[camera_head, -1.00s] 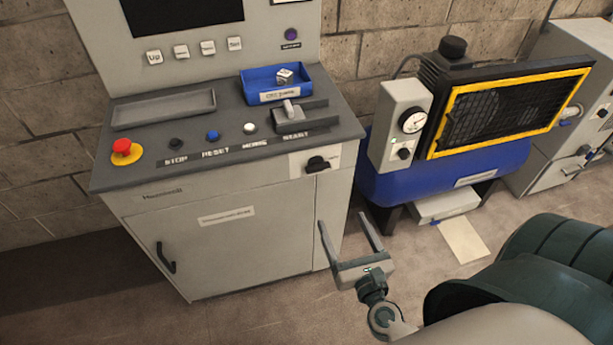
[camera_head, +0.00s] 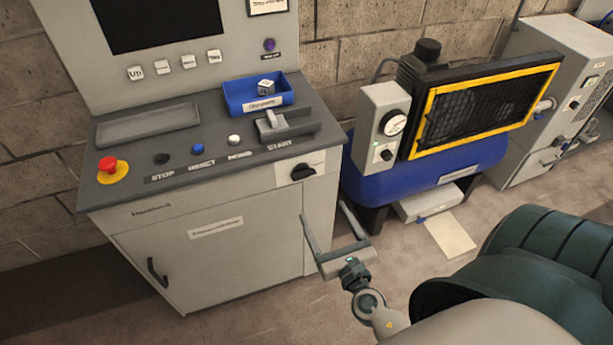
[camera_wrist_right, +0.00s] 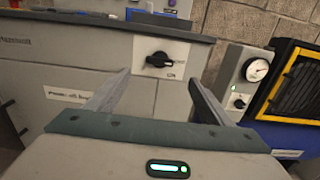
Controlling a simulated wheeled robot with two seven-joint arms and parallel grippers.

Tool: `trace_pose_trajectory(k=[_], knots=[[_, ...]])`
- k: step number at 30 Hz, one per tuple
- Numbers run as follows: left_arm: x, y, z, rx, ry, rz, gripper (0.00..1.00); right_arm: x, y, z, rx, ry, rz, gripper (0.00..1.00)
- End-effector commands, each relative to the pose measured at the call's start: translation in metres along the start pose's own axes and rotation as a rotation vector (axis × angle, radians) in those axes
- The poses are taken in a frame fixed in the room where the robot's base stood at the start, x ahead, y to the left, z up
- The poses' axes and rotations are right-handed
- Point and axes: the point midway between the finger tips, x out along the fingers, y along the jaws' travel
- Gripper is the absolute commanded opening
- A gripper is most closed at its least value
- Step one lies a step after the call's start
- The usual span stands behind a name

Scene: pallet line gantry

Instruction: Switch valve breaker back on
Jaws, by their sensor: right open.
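A black rotary switch (camera_head: 303,172) sits on a pale plate at the upper right of the grey console's front. Its handle lies roughly sideways in the right wrist view (camera_wrist_right: 158,60); the small lettering around it is too blurred to read. I cannot tell whether this is the valve breaker. My right gripper (camera_head: 322,210) is open and empty, with its fingers pointing toward the console, below and slightly right of the switch in the head view. In the right wrist view the switch shows just beyond and between the fingertips (camera_wrist_right: 160,78), apart from them. My left gripper is not in view.
The console top (camera_head: 110,179) carries a red stop button (camera_head: 108,165), several small buttons and a blue tray (camera_head: 240,98). A blue compressor (camera_head: 430,165) with a gauge box (camera_head: 378,130) stands to the right. A grey cabinet (camera_head: 540,110) is farther right. Open floor lies before the console.

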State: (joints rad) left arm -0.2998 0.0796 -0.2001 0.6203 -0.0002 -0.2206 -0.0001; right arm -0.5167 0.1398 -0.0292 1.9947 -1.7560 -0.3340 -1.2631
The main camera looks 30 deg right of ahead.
Motion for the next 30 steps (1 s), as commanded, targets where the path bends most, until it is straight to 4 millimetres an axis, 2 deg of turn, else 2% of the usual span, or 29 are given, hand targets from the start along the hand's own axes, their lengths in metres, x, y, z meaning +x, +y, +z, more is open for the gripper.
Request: trace_pose_trajectory(k=[4,18,24,30], knots=[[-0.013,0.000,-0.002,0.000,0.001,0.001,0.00,0.027,0.000,0.005,0.001,-0.002,-0.001,0.75],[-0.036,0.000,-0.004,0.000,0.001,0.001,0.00,0.109,0.000,0.002,0.000,-0.001,-0.001,0.75],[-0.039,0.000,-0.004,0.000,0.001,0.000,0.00,0.132,0.000,0.001,0.001,0.000,-0.001,0.75],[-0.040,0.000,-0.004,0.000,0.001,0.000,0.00,0.140,0.000,0.000,0.000,0.000,-0.001,0.75]])
